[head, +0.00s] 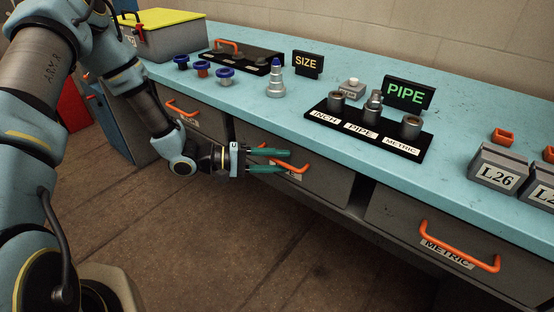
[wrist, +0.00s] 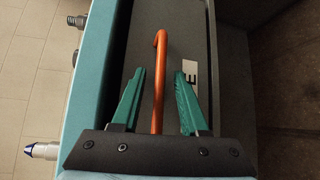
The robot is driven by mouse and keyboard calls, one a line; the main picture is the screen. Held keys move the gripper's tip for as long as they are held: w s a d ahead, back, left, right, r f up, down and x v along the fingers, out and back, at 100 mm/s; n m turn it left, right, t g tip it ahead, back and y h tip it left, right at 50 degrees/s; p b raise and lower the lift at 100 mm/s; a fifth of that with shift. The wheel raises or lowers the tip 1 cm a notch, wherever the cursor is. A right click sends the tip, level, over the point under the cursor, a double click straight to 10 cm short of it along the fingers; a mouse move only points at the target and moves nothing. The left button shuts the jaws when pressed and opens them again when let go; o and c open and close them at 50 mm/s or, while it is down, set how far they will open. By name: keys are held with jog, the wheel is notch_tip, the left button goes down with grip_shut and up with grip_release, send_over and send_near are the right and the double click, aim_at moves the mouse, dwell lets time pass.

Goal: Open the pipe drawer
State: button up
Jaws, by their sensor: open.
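The middle drawer (head: 322,184) under the bench has an orange handle and a label partly hidden by my gripper. Its front looks shut or nearly flush with the bench; I cannot tell exactly. My gripper (head: 270,160) is open, its green fingers pointing at this drawer. In the wrist view the orange handle (wrist: 159,85) runs between the two fingers of my gripper (wrist: 160,85), with a gap on each side. A label ending in "E" (wrist: 190,70) shows on the drawer front behind the right finger.
A left drawer (head: 205,122) and a right drawer marked METRIC (head: 400,228) flank it, both with orange handles. The blue bench top (head: 300,95) carries a fitting tray (head: 420,146), SIZE and PIPE signs, a toolbox (head: 165,40) and L26 blocks. The floor in front is clear.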

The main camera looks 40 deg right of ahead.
grip_shut()
dwell(1.4)
